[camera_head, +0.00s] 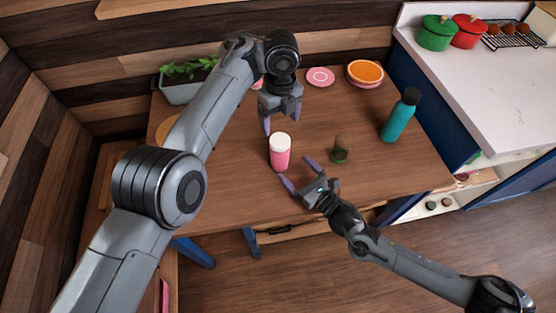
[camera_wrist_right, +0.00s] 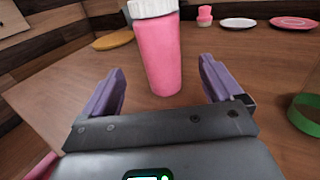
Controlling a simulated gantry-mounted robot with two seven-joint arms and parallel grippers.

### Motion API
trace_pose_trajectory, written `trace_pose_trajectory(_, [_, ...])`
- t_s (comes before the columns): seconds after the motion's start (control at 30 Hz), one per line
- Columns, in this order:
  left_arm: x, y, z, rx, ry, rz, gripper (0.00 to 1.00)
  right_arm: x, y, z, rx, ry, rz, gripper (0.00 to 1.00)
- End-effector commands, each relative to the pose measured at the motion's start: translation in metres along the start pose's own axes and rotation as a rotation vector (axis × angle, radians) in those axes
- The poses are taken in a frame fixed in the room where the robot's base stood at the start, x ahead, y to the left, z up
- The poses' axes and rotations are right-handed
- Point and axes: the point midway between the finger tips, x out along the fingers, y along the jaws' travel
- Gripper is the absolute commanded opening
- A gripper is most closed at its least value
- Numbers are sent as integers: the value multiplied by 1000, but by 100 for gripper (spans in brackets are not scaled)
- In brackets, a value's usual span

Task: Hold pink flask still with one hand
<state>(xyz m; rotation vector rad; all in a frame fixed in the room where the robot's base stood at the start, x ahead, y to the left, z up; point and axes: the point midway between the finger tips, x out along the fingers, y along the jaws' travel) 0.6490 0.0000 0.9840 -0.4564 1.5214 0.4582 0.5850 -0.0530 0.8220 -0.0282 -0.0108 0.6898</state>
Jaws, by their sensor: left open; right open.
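The pink flask (camera_head: 280,155) with a white lid stands upright on the wooden table. It also shows in the right wrist view (camera_wrist_right: 160,55), just beyond the open fingers and lined up between them. My right gripper (camera_head: 299,176) is open and empty, low over the table on the near side of the flask. My left gripper (camera_head: 282,118) is open and empty, above and behind the flask, with its fingers pointing down. Neither gripper appears to touch the flask.
Orange bowls (camera_head: 365,73), a pink plate (camera_head: 320,76) and a planter (camera_head: 185,90) are at the back. Bare table lies left of the flask.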

Motion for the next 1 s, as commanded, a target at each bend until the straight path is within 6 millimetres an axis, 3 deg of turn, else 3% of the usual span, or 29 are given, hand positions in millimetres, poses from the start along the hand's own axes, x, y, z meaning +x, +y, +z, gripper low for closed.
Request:
trace_pose_trajectory(0.6, [0, 0, 0, -4, 1, 0, 83, 85, 0, 1, 4, 0, -1, 93])
trace_pose_trajectory(1.0, [0, 0, 0, -4, 1, 0, 83, 98, 0, 1, 5, 1, -1, 93])
